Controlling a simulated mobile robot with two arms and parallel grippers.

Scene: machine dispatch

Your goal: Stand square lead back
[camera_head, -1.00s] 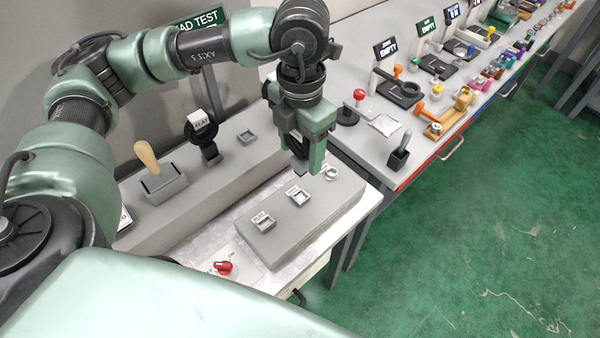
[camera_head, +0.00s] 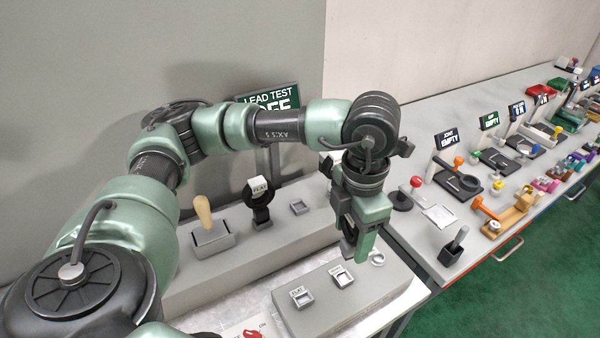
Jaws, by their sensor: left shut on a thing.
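My left gripper (camera_head: 350,248) hangs pointing down over the rear edge of the low grey front block (camera_head: 385,288). It is shut on a small dark grey piece, apparently the square lead, mostly hidden between the fingers. The front block has a square socket labelled FLAT (camera_head: 303,298), a second labelled square socket (camera_head: 342,278) and a pale round socket (camera_head: 377,258). The gripper is just behind the second socket. On the long rear block (camera_head: 225,262) is an empty-looking square socket (camera_head: 298,207). My right gripper is out of view.
The rear block also carries a wooden-handled lever (camera_head: 204,211) and a black round holder with a FLAT tag (camera_head: 258,205). A red knob (camera_head: 252,333) is at the bottom edge. A LEAD TEST sign (camera_head: 272,99) stands behind. A crowded bench (camera_head: 425,238) runs right.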

